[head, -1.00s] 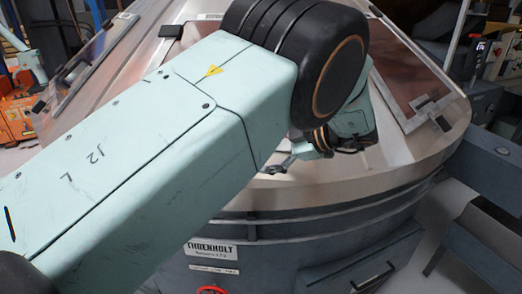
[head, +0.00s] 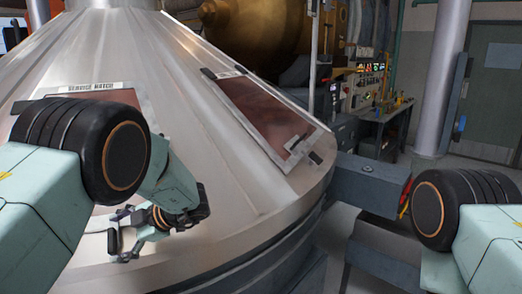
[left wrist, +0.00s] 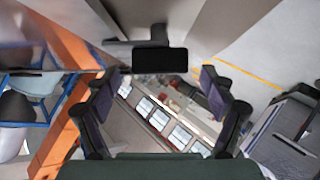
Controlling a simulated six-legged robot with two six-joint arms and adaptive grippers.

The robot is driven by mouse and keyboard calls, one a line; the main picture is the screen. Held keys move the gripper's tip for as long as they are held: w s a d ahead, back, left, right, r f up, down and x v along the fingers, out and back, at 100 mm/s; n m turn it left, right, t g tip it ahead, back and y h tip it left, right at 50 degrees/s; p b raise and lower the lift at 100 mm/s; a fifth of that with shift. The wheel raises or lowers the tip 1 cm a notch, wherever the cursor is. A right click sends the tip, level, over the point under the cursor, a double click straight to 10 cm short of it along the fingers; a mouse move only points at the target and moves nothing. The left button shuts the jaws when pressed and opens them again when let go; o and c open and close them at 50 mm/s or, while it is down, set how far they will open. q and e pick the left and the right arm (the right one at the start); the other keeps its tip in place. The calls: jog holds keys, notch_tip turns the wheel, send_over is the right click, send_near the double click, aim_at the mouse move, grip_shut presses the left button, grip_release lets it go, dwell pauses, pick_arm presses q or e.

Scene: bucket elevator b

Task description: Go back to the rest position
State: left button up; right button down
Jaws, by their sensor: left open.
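My left arm comes in from the left in the head view. My left gripper (head: 126,240) is in front of the sloping metal cone, below the service hatch. In the left wrist view the left gripper (left wrist: 158,105) has its two fingers spread wide with nothing between them. Part of my right arm shows at the right edge of the head view, but its gripper is out of the picture. The service hatch (head: 78,93) is partly hidden behind my left arm.
The large metal cone (head: 215,165) fills the left and middle. A second hatch panel (head: 262,115) is on its right slope. A blue-grey beam (head: 368,183) juts out at the right. A workbench (head: 385,115) and a pale column (head: 443,80) stand behind. Open floor shows at lower right.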

pick_arm(q)
jog(key=shift+x, duration=0.85)
jog(key=shift+d, duration=0.1)
